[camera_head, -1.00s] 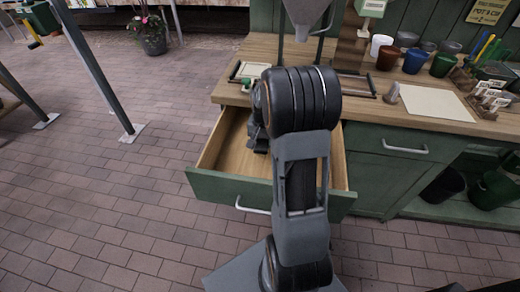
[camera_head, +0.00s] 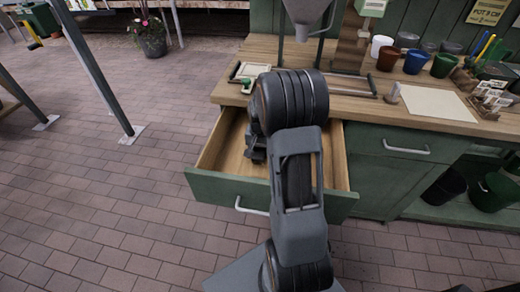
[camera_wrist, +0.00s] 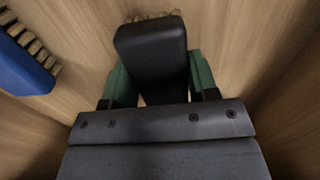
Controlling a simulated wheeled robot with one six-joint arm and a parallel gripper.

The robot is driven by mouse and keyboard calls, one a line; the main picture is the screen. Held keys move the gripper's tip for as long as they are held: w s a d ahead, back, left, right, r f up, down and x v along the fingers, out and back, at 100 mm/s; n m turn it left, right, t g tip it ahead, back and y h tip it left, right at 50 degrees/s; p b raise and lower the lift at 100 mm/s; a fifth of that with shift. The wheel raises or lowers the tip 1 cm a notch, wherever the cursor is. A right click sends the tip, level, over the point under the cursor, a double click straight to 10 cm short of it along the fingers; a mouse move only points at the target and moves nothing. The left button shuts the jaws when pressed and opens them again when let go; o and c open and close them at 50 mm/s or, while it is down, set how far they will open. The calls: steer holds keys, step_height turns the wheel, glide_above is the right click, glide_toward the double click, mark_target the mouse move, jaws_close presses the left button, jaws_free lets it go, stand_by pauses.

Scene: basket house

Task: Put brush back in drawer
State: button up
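The drawer (camera_head: 226,188) is pulled open below the bench, with green front and bare wood inside. My gripper (camera_head: 256,152) is down inside the drawer's left part in the head view, largely covered by my arm. In the wrist view my gripper (camera_wrist: 162,82) has green fingers on both sides of a black brush (camera_wrist: 152,45), appearing shut on it. Pale bristles show at the brush's far end. A blue brush (camera_wrist: 22,62) with tan bristles lies in the drawer to the left. In the head view neither brush can be made out.
The wooden benchtop (camera_head: 345,108) above the drawer carries a tray, pots and a paper sheet (camera_head: 428,104). A closed cabinet (camera_head: 385,170) is right of the drawer. A metal post (camera_head: 98,70) stands at left.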

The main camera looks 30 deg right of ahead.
mark_target(260, 149)
steer(key=o, duration=0.4)
steer(key=shift+r, duration=0.15)
step_height(260, 149, up, 11)
steer(key=p, duration=0.2)
steer(key=s+a+r+n+t, duration=0.1)
steer(key=s+a+n, duration=0.1)
steer(key=s+a, duration=0.2)
steer(key=s+a+r+n+t, duration=0.1)
steer(key=s+a+r+n, duration=0.1)
steer(key=s+a, duration=0.3)
steer(key=s+a+r+n, duration=0.2)
steer(key=s+a+n, duration=0.2)
steer(key=a, duration=0.3)
steer(key=shift+s+r+t, duration=0.2)
steer(key=shift+s+t, duration=0.1)
steer(key=shift+t, duration=0.1)
steer(key=shift+s+a+f+n, duration=0.15)
steer(key=shift+s+a+n, duration=0.15)
steer(key=shift+s, duration=0.1)
steer(key=shift+d, duration=0.1)
